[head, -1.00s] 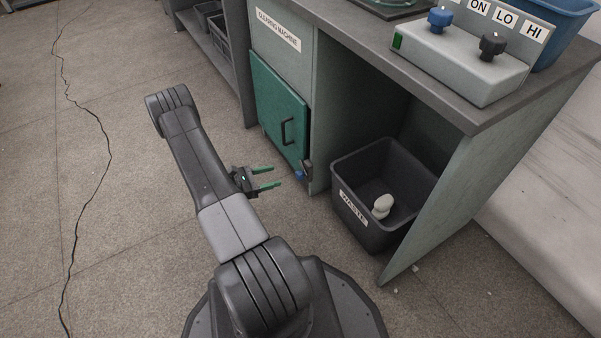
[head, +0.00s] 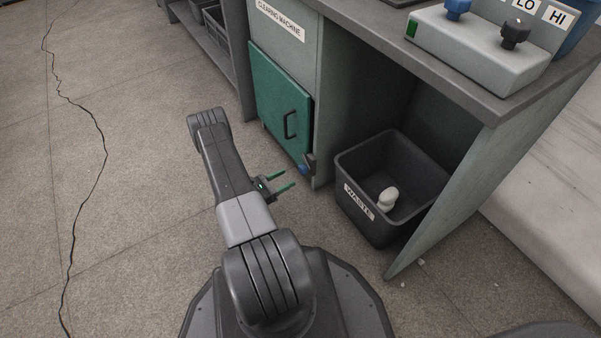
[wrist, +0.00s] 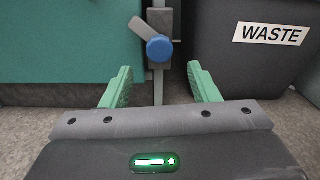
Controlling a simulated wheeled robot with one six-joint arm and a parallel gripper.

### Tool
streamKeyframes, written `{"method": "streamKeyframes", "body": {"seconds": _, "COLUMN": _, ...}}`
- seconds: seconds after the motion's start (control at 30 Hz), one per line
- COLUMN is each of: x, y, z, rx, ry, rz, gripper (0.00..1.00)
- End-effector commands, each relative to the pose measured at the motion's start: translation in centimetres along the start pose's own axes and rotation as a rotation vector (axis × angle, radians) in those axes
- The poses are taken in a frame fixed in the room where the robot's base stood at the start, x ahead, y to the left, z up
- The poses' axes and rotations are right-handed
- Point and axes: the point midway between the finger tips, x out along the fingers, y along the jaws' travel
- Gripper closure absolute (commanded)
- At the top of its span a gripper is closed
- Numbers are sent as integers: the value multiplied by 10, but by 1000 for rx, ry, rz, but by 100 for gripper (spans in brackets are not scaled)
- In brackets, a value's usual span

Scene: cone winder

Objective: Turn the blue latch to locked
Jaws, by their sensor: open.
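The blue latch (head: 303,170) is a round blue knob at the lower right corner of the green door (head: 279,101), beside the grey post. In the wrist view the blue knob (wrist: 159,48) has a grey lever pointing up and to the left, tilted towards the green door (wrist: 75,40). My gripper (head: 289,179) is open and empty, low in front of the latch. In the wrist view its green fingers (wrist: 160,78) stand either side of the knob's line, with the knob ahead of them and apart from them.
A dark waste bin (head: 366,213) with pale lumps inside stands right of the latch under the worktop (head: 470,96). It also shows at the right of the wrist view (wrist: 228,70). The floor to the left is clear except for a thin black cable (head: 104,140).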

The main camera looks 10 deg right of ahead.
Motion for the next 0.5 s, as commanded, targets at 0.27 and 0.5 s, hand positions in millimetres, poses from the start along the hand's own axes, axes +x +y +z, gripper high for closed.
{"method": "streamKeyframes", "body": {"seconds": 0.27, "x": 47, "y": 0, "z": -2, "rx": 1, "ry": 0, "rz": -4, "gripper": 45}}
{"method": "streamKeyframes", "body": {"seconds": 0.5, "x": 71, "y": 0, "z": -1, "rx": 2, "ry": 1, "rz": -2, "gripper": 45}}
